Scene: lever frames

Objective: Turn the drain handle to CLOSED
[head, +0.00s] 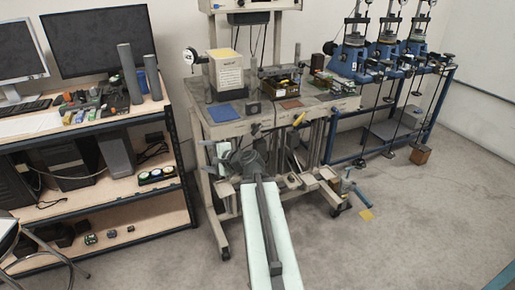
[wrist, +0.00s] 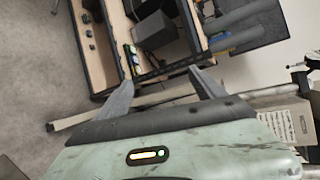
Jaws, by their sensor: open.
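A lever with a yellow grip (head: 299,119) sticks out at the front of the grey workbench (head: 226,131), right of its middle. A blue handle (head: 363,198) shows low by the bench's right leg, near the floor. I cannot tell which of these is the drain handle, and no CLOSED mark is readable. My gripper (wrist: 163,88) is open, with nothing between its two grey fingers. In the head view it is at the front left of the bench, partly hidden by my arm, left of and below the yellow grip. Neither handle can be made out in the wrist view.
A shelf (head: 105,120) with monitors and small parts stands at the left; it also shows in the wrist view (wrist: 100,45). Blue machines (head: 385,58) stand on a blue frame at the right. A yellow patch (head: 366,215) lies on the floor. The right foreground floor is mostly clear.

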